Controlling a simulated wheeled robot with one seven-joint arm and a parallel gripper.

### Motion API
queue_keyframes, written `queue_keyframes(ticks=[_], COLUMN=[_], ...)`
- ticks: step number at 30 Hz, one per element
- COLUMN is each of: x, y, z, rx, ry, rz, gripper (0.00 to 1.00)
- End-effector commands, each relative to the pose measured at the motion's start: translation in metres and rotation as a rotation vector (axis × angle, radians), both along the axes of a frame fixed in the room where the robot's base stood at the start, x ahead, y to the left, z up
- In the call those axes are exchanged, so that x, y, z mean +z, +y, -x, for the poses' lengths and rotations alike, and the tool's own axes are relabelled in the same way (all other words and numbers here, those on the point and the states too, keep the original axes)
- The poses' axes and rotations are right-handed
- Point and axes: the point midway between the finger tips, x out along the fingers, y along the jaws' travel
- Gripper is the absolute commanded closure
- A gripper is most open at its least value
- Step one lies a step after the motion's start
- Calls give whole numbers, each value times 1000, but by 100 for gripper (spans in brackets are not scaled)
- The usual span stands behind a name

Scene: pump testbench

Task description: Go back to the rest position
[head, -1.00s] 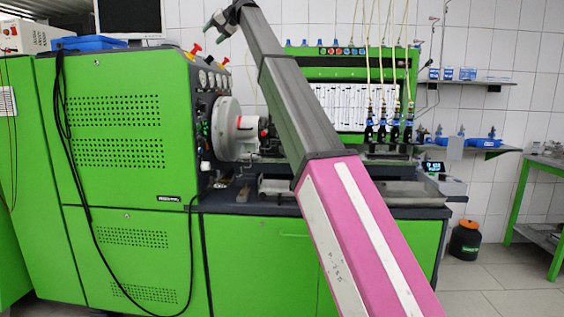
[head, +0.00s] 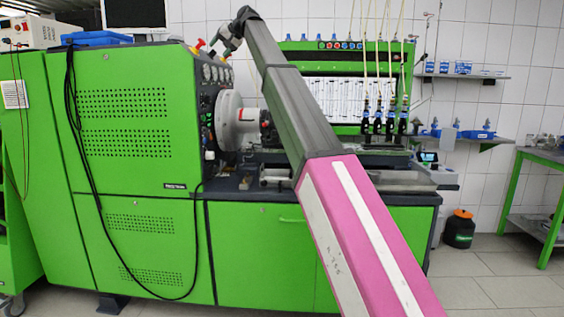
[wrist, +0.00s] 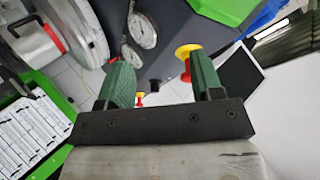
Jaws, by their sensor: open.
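My gripper (wrist: 163,78) is open and empty in the wrist view, its two green fingers apart. In the head view my gripper (head: 227,42) is small, at the end of my raised arm, near the top of the green pump testbench (head: 125,115). I cannot tell whether either finger touches a knob.
Gauges (wrist: 140,30) and a pale round flywheel housing (wrist: 75,30) are close by in the wrist view. A dark monitor (head: 135,13) stands on the bench. A green table (head: 545,157) and a black canister (head: 459,229) are at the right, with bare floor in front.

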Motion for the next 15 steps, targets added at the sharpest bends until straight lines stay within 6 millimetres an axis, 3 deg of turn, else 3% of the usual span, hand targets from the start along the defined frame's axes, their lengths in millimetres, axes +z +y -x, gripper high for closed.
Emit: queue_keyframes(ticks=[8,15], x=[-104,-250], y=[-33,-88], z=[-12,-16], rx=[-50,-119], ry=[44,107], rz=[60,151], gripper=[40,40])
